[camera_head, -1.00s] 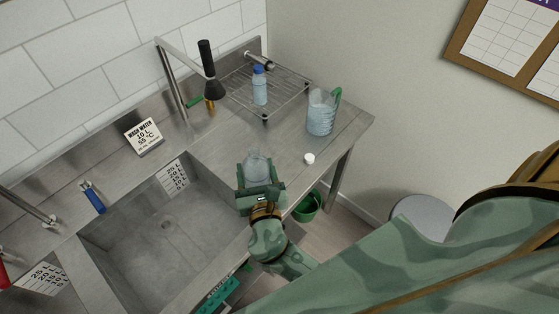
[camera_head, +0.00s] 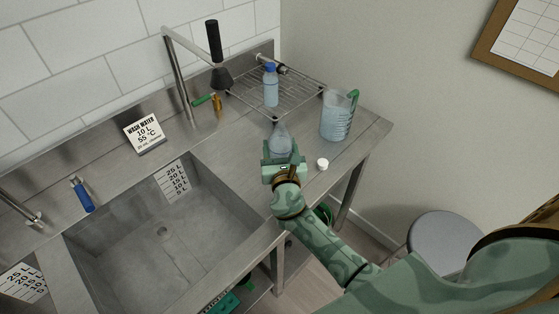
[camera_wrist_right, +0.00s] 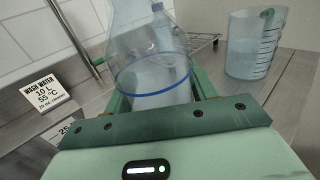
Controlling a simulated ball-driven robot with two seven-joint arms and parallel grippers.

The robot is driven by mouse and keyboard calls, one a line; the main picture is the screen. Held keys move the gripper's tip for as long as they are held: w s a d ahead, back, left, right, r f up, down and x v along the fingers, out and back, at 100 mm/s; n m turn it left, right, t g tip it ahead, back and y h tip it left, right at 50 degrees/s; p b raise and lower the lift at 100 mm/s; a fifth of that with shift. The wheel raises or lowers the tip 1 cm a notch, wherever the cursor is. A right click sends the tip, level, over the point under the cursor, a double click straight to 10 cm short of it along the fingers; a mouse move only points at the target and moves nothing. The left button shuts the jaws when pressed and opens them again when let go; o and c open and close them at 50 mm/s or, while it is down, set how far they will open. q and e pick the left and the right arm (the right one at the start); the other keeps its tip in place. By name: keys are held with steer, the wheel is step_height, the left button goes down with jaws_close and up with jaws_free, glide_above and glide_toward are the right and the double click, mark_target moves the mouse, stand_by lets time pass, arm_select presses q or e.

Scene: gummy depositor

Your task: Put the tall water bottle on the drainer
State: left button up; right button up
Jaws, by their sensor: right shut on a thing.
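My right gripper (camera_head: 281,160) is shut on a clear bottle (camera_head: 281,138) with tapered shoulders. In the right wrist view the bottle (camera_wrist_right: 150,75) stands roughly upright between the fingers and shows a blue ring; its top is cut off. It is over the counter, in front of the drainer, but I cannot tell whether its base touches the counter. The drainer (camera_head: 300,98) is a wire rack at the back corner. A smaller blue-capped bottle (camera_head: 271,88) stands on it, seen through the held bottle in the wrist view. My left gripper is not in view.
A measuring jug (camera_head: 336,120) with a green handle stands right of the held bottle. A white cap (camera_head: 322,164) lies near the counter's front edge. The sink (camera_head: 150,245) is at left. A tap with a black sprayer (camera_head: 214,45) rises left of the drainer.

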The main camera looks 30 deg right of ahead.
step_height(320, 180, down, 4)
steer(key=shift+r+b, duration=0.25)
steer(key=shift+b, duration=0.85)
steer(key=shift+r, duration=0.2)
steer(key=shift+f, duration=0.1)
steer(key=o, duration=1.4)
steer(key=shift+r, duration=0.25)
steer(key=v, duration=1.2)
steer(key=shift+a+f, duration=0.1)
